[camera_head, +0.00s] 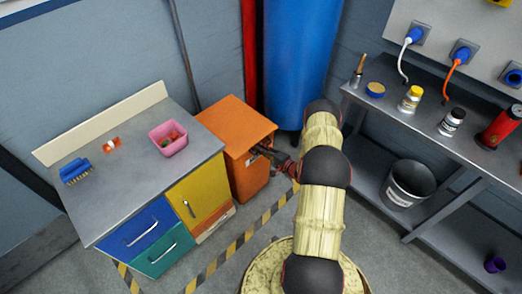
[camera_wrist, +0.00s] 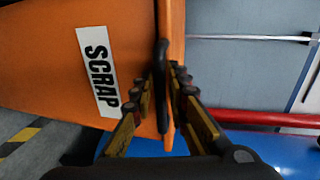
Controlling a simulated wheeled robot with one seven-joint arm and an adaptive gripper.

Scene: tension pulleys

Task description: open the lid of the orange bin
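The orange bin (camera_head: 247,180) stands on the floor beside the workbench, its lid (camera_head: 236,121) lying flat and closed on top. In the wrist view, the bin's front (camera_wrist: 45,55) bears a white label reading SCRAP, and the lid edge (camera_wrist: 176,22) shows as an upright orange strip. A black bar handle (camera_wrist: 162,60) runs along that edge. My gripper (camera_head: 266,152) is at the bin's front, near the lid edge. In the wrist view my gripper (camera_wrist: 165,75) has its fingers apart, one on each side of the handle; contact is unclear.
A workbench (camera_head: 120,170) with a pink tray (camera_head: 168,138) stands left of the bin. A blue cylinder (camera_head: 298,60) and a red pipe (camera_head: 249,50) are behind it. A metal shelf table (camera_head: 430,120) stands at right, with a bucket (camera_head: 407,183) on its lower shelf.

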